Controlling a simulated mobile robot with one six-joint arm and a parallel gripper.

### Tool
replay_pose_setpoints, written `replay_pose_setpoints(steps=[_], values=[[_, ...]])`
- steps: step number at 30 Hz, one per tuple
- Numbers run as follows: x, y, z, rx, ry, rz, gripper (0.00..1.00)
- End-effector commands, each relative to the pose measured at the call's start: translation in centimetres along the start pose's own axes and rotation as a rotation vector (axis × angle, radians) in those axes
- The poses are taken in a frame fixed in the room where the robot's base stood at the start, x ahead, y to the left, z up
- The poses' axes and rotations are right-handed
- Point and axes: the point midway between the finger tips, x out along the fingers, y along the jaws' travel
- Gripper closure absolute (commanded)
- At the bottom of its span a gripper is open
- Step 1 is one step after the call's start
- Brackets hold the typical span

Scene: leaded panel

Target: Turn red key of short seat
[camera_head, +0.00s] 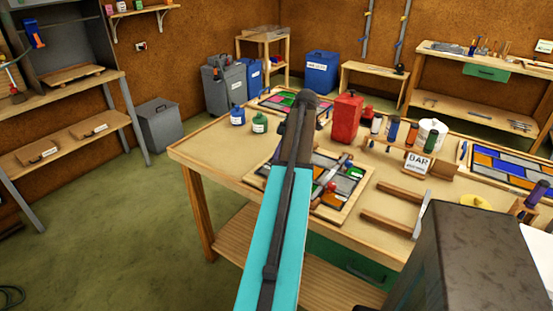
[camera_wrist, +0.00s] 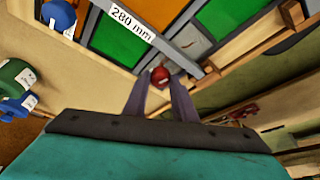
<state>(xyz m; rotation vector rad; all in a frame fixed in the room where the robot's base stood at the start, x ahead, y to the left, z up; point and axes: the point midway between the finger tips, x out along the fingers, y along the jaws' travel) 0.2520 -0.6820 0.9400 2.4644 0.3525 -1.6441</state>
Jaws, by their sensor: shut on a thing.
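My gripper (camera_wrist: 160,88) shows in the wrist view, with its two dark fingers closed on a small round red key (camera_wrist: 160,76). The red key sits beside a grey bar (camera_wrist: 170,52) labelled 280 mm, above the leaded panel (camera_wrist: 112,42) with green and orange panes. A round blue knob (camera_wrist: 58,14) is at the upper left of that view. In the head view my arm covers part of the panel (camera_head: 352,186), and my fingertips are hidden. A red knob (camera_head: 331,187) shows there near the bar.
A blue bottle (camera_head: 237,116) and a green bottle (camera_head: 259,123) stand on the bench (camera_head: 215,150) left of my arm. A red can (camera_head: 346,118) stands behind the panel. A rack labelled BAR (camera_head: 417,163) and wooden rails (camera_head: 390,212) lie to the right.

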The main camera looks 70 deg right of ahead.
Motion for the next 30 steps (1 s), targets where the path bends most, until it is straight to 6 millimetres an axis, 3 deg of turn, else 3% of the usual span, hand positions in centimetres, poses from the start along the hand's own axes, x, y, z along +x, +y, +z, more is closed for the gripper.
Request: replay_pose_setpoints(steps=[8,9,12,23,30], values=[[0.1,0.0,-0.1,-0.001,0.001,0.000,0.98],[0.1,0.0,-0.1,-0.001,0.000,0.000,0.71],[0.1,0.0,-0.1,-0.001,0.000,0.000,0.57],[-0.1,0.0,0.0,0.001,0.000,0.000,0.57],[-1.5,0.1,0.0,0.001,-0.001,0.002,0.57]])
